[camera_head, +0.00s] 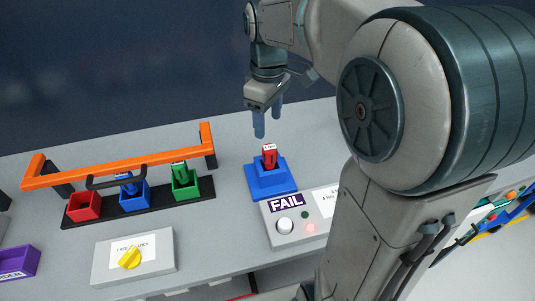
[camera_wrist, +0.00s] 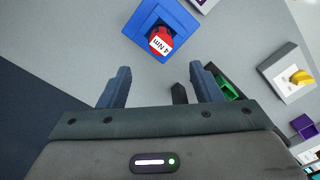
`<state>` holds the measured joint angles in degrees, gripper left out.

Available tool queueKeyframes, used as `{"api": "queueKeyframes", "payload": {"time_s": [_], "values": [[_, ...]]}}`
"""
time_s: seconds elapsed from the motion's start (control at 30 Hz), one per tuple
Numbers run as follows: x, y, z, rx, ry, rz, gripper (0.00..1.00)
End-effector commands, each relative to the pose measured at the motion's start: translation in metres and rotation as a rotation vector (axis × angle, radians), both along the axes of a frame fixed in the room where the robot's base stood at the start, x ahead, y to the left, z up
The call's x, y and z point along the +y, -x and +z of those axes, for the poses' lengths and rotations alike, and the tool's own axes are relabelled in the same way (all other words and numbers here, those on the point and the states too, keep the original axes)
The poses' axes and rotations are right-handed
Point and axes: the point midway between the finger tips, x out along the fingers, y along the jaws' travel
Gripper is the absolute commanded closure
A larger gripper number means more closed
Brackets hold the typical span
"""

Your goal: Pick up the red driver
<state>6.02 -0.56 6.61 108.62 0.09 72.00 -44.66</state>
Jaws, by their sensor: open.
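The red driver (camera_head: 269,156) stands upright in a blue square holder (camera_head: 270,187) beside the white box marked FAIL. In the wrist view the red driver (camera_wrist: 160,40) shows a white label reading 4 Nm on its top, inside the blue holder (camera_wrist: 188,22). My gripper (camera_head: 267,122) is above the driver and slightly behind it, fingers pointing down, with nothing between them. In the wrist view my gripper (camera_wrist: 160,84) has its two fingers wide apart, and the driver lies beyond the fingertips. The driver's lower part is hidden in the holder.
A rack (camera_head: 190,207) holds red, blue and green bins under an orange bar (camera_head: 120,163). The red bin (camera_head: 84,207) looks empty; blue and green drivers stand in the others. The FAIL box (camera_head: 286,240) and a yellow-knob box (camera_head: 108,262) stand in front.

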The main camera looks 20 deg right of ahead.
Motion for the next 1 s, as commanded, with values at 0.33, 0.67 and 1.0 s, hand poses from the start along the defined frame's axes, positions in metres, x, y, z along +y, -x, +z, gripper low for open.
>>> {"api": "queueKeyframes", "payload": {"time_s": [0.33, 0.67, 1.0], "values": [[-0.001, 0.001, -0.054, 0.001, 0.0, -0.003, 0.41], [-0.003, 0.007, -0.092, 0.004, 0.0, -0.005, 0.41], [-0.003, 0.006, -0.109, -0.001, 0.0, -0.004, 0.41]]}}
